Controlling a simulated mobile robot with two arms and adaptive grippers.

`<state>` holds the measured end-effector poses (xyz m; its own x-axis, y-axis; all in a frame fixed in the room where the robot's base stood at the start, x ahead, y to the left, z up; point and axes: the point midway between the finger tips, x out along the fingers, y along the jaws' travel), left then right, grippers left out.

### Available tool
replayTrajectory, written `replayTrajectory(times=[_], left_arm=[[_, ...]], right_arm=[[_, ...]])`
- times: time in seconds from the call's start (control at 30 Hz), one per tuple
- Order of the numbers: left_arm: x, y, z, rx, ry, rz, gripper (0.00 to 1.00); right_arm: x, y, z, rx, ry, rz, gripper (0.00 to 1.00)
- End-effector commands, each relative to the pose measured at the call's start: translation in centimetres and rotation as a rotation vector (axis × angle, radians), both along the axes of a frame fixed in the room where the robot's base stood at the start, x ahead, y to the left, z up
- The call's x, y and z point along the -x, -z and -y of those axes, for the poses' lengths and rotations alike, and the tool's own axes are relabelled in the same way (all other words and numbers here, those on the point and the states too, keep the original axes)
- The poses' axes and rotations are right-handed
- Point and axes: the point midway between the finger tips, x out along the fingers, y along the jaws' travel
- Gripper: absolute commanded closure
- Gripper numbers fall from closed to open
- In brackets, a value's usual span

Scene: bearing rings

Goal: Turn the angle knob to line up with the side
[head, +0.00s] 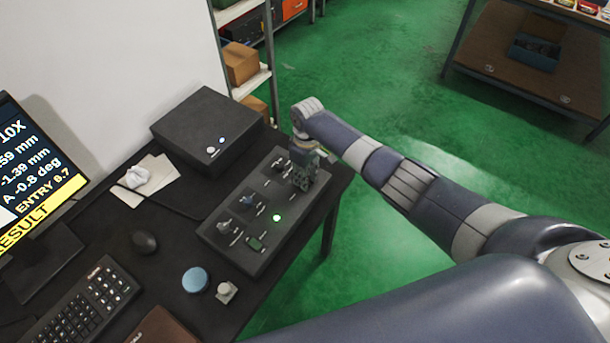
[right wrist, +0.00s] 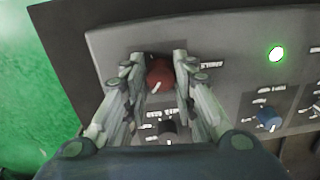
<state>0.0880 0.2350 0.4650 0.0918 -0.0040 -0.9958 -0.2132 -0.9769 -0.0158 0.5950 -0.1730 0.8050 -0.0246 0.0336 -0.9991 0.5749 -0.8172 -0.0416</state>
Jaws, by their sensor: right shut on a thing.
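The red angle knob (right wrist: 159,76) stands on the dark control box (head: 292,214), beside the label "ANGLE" in the right wrist view. A white line marks the knob. My right gripper (head: 304,172) is over the far right end of the box, its fingers shut on the knob's two sides. In the head view the gripper hides the knob. The monitor (head: 36,170) shows "A -0.8 deg" and a yellow "RESULT" bar; its left part is cut off. My left gripper is not in view.
A black knob (right wrist: 168,131) sits close to the gripper, and a blue knob (right wrist: 269,119) farther right. A green light (head: 277,218) glows on the box. A black case (head: 207,128), mouse (head: 144,242), keyboard (head: 84,305) and blue disc (head: 195,280) occupy the desk.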

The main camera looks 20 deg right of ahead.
Motion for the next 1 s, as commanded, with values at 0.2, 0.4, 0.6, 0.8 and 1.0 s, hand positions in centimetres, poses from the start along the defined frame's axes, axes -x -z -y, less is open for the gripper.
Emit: replayTrajectory(times=[0.2,0.4,0.6,0.8,1.0], left_arm=[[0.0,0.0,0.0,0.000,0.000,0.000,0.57],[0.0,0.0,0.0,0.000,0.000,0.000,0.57],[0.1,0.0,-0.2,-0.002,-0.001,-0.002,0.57],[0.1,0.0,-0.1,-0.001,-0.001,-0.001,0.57],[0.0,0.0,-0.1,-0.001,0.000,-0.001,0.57]], right_arm=[[-0.1,-0.1,0.0,-0.001,0.001,0.003,0.68],[-0.1,-0.1,0.0,0.000,0.001,0.002,0.54],[0.0,-0.1,0.0,-0.001,0.002,0.001,0.54],[-0.2,-1.6,0.1,-0.001,0.002,0.004,0.54],[-0.3,-5.5,0.2,-0.002,0.001,0.006,0.54]])
